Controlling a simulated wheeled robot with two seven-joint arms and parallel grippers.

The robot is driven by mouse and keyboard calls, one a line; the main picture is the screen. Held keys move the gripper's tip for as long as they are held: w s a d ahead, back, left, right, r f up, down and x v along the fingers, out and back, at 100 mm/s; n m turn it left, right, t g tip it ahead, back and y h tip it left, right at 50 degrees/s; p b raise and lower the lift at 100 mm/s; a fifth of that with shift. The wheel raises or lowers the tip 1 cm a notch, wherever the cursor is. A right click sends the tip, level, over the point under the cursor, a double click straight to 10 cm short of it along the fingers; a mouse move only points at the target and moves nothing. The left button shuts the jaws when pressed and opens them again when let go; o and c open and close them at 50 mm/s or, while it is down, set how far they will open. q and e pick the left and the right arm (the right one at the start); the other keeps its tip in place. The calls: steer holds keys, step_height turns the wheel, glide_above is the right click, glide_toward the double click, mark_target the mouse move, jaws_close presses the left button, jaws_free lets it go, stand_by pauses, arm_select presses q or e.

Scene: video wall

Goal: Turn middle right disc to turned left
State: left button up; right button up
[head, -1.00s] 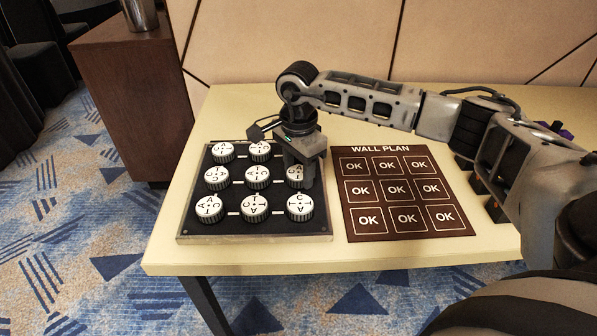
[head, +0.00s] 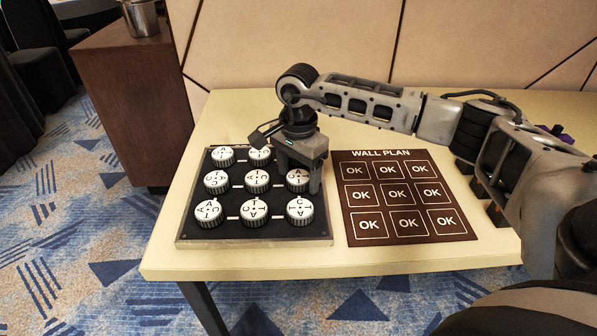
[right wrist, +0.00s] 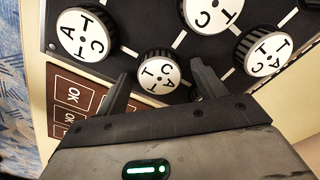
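The black board (head: 190,225) on the table carries three rows of white round discs with black letters. The middle right disc (head: 295,184) is partly hidden by my right gripper (head: 301,177) in the head view. In the right wrist view this disc (right wrist: 158,72) shows the letters C, T and A. It lies between the two fingertips of my right gripper (right wrist: 161,80), which stand apart on either side with small gaps. My left gripper is not in view.
The bottom right disc (head: 299,211) and the centre disc (head: 257,180) are close neighbours. A brown wall plan (head: 405,237) with OK squares lies right of the board. A wooden cabinet (head: 135,100) with a metal pot (head: 140,17) stands at the back left.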

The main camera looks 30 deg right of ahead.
mark_target(299, 177)
steer(key=shift+r, duration=0.25)
step_height(299, 177, up, 15)
steer(key=shift+r+p, duration=0.2)
steer(key=shift+p, duration=0.15)
steer(key=shift+s, duration=0.1)
stand_by(0.5)
